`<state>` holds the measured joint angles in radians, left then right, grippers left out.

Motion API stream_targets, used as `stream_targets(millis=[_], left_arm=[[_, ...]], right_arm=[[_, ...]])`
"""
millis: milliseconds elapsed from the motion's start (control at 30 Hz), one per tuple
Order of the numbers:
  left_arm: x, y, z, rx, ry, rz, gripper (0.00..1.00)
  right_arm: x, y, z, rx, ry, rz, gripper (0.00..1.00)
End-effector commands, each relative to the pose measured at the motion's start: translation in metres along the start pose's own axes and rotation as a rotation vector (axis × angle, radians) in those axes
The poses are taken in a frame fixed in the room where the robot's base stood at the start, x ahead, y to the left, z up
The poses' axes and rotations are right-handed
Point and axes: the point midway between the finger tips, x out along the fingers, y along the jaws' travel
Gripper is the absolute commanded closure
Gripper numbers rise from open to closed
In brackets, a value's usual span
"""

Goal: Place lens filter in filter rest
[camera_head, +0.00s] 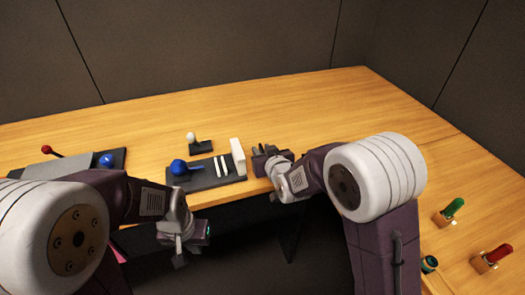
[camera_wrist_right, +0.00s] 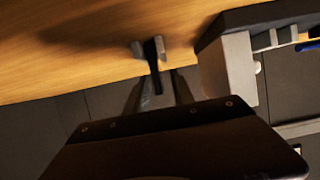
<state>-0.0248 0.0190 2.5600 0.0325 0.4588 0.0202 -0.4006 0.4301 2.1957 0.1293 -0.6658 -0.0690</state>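I cannot surely pick out the lens filter or the filter rest. A small dark round piece with a green face (camera_head: 429,264) at the lower right of the head view may be the filter. My right gripper (camera_head: 262,158) is at the table's front edge, just right of an upright white block (camera_head: 238,156). In the right wrist view its fingertips (camera_wrist_right: 149,49) are close together with a dark strip between them; whether that is a held thing is unclear. My left gripper (camera_head: 180,250) hangs in front of the table, away from any object, its opening unclear.
A dark panel (camera_head: 210,181) carries a blue ball (camera_head: 179,167) and white strips. Behind it is a black stand with a white knob (camera_head: 191,138). A red-knobbed lever (camera_head: 46,149) is at left; green (camera_head: 454,207) and red (camera_head: 497,254) handles are at right. The back table is clear.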

Motion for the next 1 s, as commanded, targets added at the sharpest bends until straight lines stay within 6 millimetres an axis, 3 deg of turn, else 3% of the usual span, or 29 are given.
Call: stream_targets(millis=[167,567,600,700,1000], left_arm=[[-0.005,0.000,-0.001,0.000,0.000,0.000,1.00],[-0.016,0.000,-0.002,0.000,0.000,0.000,1.00],[0.003,0.000,0.000,0.000,0.001,0.000,1.00],[0.017,0.000,0.002,0.000,-0.001,0.000,1.00],[0.026,-0.001,0.003,0.000,0.000,0.000,1.00]], right_arm=[[-0.007,0.000,-0.005,0.000,0.001,0.000,0.71],[-0.103,0.000,-0.005,0.001,0.004,0.000,0.71],[-0.101,0.001,0.002,0.000,0.009,0.003,0.71],[-0.109,0.001,0.001,-0.001,0.008,0.005,0.71],[-0.122,0.000,-0.003,0.000,0.000,0.000,0.71]])
